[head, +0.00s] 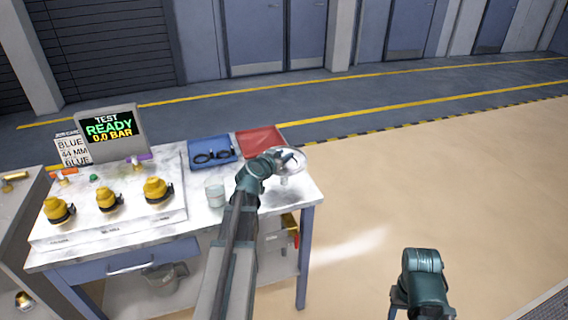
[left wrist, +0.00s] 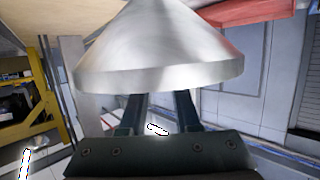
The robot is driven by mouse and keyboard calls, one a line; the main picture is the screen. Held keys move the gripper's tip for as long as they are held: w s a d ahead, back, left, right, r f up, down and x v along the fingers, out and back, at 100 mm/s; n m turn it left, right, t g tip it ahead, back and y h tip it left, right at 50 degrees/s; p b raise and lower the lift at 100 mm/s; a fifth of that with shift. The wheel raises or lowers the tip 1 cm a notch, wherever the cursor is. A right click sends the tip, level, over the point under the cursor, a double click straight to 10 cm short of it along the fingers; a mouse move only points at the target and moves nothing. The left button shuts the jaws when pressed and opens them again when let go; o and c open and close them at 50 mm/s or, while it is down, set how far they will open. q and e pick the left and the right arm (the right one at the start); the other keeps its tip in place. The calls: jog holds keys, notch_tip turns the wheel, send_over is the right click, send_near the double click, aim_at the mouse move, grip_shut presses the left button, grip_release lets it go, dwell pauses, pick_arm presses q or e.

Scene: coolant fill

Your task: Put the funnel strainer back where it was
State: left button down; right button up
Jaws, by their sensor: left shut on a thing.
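The funnel strainer (head: 290,158) is a shiny metal cone with a wide rim. It is at the right end of the marble-topped table in the head view, in front of the red tray. My left gripper (head: 274,160) is shut on it, and the arm hides part of the area below. In the left wrist view the strainer (left wrist: 160,50) fills the upper middle, beyond the two fingers of my left gripper (left wrist: 160,103). Whether its lower end touches the tabletop cannot be told. My right arm shows at the lower right of the head view; its fingers are not clear.
On the table (head: 310,190) are a blue tray (head: 228,162) with black rings, a red tray (head: 262,142) and a clear cup (head: 214,196). A panel with yellow caps (head: 157,189) and a screen (head: 109,128) stand left. Floor to the right is clear.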

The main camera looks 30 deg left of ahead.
pick_arm(q)
jog(key=shift+f, duration=0.5)
jog(key=shift+r, duration=0.15)
pick_arm(e)
jog(key=shift+f, duration=0.3)
pick_arm(q)
jog(key=shift+f, duration=0.2)
jog(key=c, duration=0.6)
grip_release()
pick_arm(e)
jog(key=shift+f, duration=0.15)
pick_arm(q)
jog(key=shift+r, duration=0.15)
